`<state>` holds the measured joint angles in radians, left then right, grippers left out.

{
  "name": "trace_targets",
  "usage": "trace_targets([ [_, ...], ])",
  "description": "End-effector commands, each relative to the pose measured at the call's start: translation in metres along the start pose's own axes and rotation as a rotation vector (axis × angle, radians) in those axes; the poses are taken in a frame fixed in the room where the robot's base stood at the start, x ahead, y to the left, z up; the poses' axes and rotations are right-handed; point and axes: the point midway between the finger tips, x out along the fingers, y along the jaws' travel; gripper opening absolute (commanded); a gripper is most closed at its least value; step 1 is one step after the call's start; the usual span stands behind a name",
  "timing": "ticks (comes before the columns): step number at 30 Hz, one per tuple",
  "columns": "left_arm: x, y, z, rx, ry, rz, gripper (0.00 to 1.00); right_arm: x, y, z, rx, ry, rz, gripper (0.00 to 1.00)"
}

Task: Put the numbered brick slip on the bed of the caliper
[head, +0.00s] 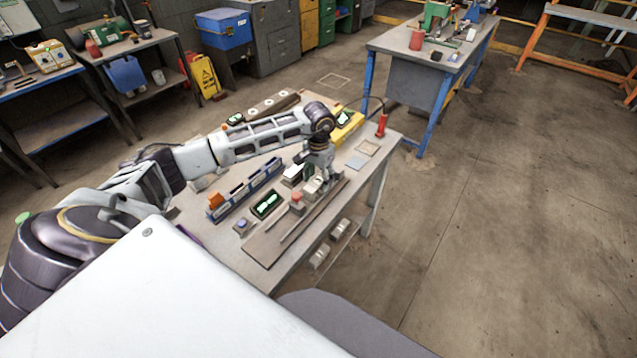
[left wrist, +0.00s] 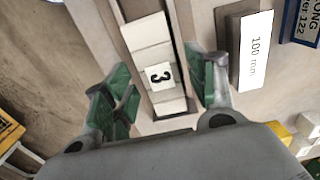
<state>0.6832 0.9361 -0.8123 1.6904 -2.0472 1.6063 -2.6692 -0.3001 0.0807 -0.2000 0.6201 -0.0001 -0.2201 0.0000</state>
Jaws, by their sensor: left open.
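In the left wrist view a pale brick slip (left wrist: 150,53) bears a white tag with a black 3. It lies between the green-padded fingers of my left gripper (left wrist: 163,92), which is open, with a gap on each side. In the head view my left gripper (head: 314,188) points down low over the workbench, beside pale pieces. A long brown board with a thin metal bar (head: 290,228) lies at the bench's front edge and looks like the caliper; its bed is hard to make out. My right gripper is not in view.
The workbench (head: 240,258) also carries a blue rack (head: 245,191), a dark display with green digits (head: 267,204) and a red bottle (head: 381,125). A dark block labelled 100 mm (left wrist: 252,52) stands close to the right finger. Open floor lies to the right.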

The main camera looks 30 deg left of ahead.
Motion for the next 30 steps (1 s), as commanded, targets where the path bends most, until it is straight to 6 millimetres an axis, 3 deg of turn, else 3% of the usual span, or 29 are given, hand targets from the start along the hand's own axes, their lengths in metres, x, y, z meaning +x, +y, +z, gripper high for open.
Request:
trace_targets([
  [18, -0.083, -0.001, -0.001, -0.001, 0.002, -0.001, 0.57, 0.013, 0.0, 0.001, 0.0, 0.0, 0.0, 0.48],
  [30, -0.095, 0.0, 0.0, 0.0, 0.0, -0.001, 0.57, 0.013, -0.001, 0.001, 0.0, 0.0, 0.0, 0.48],
])
